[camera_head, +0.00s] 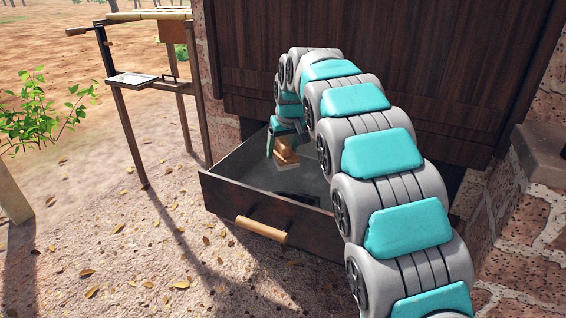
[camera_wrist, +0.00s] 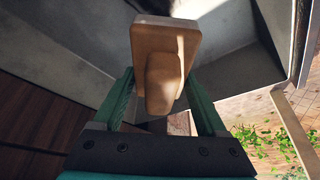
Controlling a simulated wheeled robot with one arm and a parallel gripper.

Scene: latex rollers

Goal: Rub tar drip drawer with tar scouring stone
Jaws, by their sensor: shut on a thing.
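The tar drip drawer (camera_head: 228,207) is a dark box pulled open from a brown wooden front, with a light wooden handle bar. Its grey inside shows in the wrist view (camera_wrist: 70,58). A dark patch (camera_head: 297,198) lies on its floor near the front wall. The scouring stone (camera_wrist: 163,45) is a tan block with a raised grip. My gripper (camera_wrist: 163,92) is shut on that grip, one green finger on each side. In the head view the stone (camera_head: 285,152) is inside the drawer, low over its floor. I cannot tell whether it touches the floor.
A wooden stand (camera_head: 116,110) with a crank and small shelf is left of the drawer. A green leafy plant (camera_head: 40,120) grows farther left. A brick and stone wall (camera_head: 535,215) is at right. Leaf-strewn ground (camera_head: 130,250) in front is open.

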